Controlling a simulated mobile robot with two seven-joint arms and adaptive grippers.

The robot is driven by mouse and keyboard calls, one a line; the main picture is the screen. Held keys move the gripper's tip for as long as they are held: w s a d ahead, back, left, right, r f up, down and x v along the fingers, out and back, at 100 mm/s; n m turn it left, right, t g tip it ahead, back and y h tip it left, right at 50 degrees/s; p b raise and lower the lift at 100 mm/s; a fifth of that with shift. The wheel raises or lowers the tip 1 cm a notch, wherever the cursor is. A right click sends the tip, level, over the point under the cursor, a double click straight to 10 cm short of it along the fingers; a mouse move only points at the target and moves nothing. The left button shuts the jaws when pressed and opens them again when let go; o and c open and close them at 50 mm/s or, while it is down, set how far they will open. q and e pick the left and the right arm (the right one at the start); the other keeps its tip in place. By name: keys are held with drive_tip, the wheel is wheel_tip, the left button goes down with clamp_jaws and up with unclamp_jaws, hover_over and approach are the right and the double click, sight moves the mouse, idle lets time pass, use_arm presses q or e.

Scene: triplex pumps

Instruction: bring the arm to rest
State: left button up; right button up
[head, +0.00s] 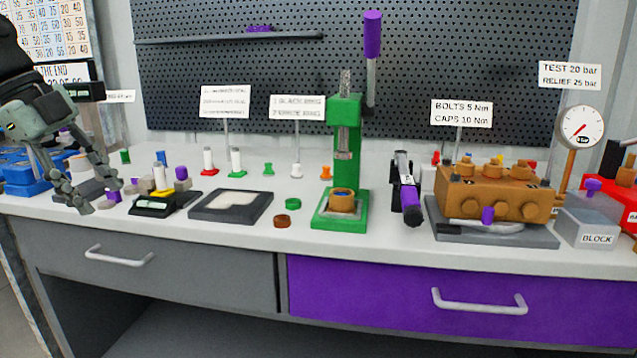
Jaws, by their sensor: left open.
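My left gripper (100,196) hangs at the left of the head view, above the front left part of the bench. Its fingers point down and to the right, spread apart, with nothing between them. My left arm comes in from the upper left edge. The gripper is in front of a dark block and small purple and white parts, and partly hides them. I cannot tell whether the fingers touch any of these. My right gripper is not in view.
A black scale (160,203), dark tray (262,207), green press (349,170) and orange pump block (497,190) stand along the bench. A pressure gauge (580,128) and grey block (588,222) are at the right.

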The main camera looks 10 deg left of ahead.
use_arm(q)
drive_tip(key=w+a+f+n+t+h, duration=0.1)
drive_tip(key=w+a+f+n+t, duration=0.2)
drive_tip(key=f+t, duration=0.45)
drive_tip(key=w+a+f+n+t+h, duration=0.1)
drive_tip(key=w+a+f+n+t, duration=0.25)
drive_tip(key=f, duration=0.65)
drive_tip(key=s+a+f+n+y, duration=0.1)
drive_tip(key=s+f+n+y, duration=0.25)
drive_tip(key=f, duration=0.45)
drive_tip(key=s+a+f+n+y, duration=0.2)
drive_tip(key=f+n+y, duration=0.2)
drive_tip(key=f, duration=0.4)
drive_tip(key=s+d+f+n+g+y, duration=0.2)
drive_tip(key=s+d+f+n+g, duration=0.3)
drive_tip(key=s+f, duration=0.7)
drive_tip(key=s+d+f+g+h, duration=0.1)
drive_tip(key=s+d+f+g, duration=0.1)
drive_tip(key=s+d+f, duration=0.3)
drive_tip(key=s+d+f+g+h, duration=0.1)
drive_tip(key=s+d+f+g, duration=0.2)
drive_tip(key=d, duration=0.9)
drive_tip(key=s+f, duration=0.3)
drive_tip(key=shift+d+m, duration=0.25)
drive_tip(key=shift+m, duration=0.15)
